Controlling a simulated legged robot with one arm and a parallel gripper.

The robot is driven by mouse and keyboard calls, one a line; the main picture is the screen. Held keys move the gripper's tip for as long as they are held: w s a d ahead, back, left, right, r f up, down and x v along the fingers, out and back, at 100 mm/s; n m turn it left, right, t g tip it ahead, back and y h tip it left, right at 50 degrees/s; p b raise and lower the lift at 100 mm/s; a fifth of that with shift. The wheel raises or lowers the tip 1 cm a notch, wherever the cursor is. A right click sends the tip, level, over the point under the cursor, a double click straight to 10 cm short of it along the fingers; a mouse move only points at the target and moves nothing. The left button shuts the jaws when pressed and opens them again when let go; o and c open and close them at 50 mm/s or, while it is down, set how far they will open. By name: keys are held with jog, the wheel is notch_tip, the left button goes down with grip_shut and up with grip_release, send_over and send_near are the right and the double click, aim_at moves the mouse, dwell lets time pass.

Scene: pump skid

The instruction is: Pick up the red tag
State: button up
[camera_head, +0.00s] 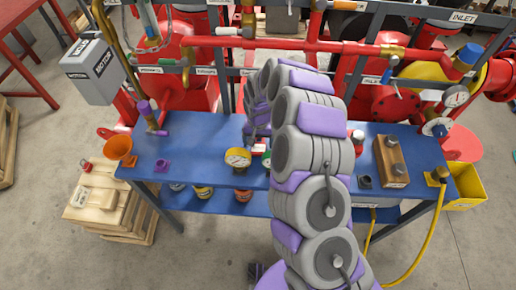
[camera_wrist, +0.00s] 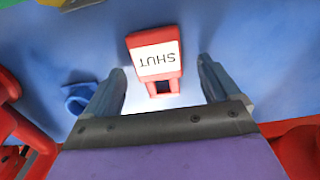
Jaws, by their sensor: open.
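The red tag (camera_wrist: 153,42) lies on the blue bench top in the wrist view. It has a white face with the word SHUT, upside down in the picture, and a square opening at its near end. My gripper (camera_wrist: 162,72) is open, with one finger on each side of the tag's near end. Gaps show between the tag and both fingers, so it is not held. In the head view my gripper (camera_head: 252,132) is over the middle of the bench. A small patch of red shows just below it there; my arm hides much of that spot.
On the blue bench (camera_head: 205,145) stand a yellow-rimmed gauge (camera_head: 238,158), an orange funnel (camera_head: 119,149) and a brown block (camera_head: 390,160). Red pipes (camera_head: 290,44) and uprights run behind the bench. A blue ring-like part (camera_wrist: 80,98) lies left of the fingers.

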aim_at(258, 145)
jog(key=shift+d+f, duration=0.1)
jog(key=shift+f, duration=0.55)
jog(key=shift+c, duration=0.2)
jog(key=c, duration=1.1)
notch_tip(258, 145, up, 10)
jog(key=p, duration=0.1)
jog(key=shift+p, duration=0.4)
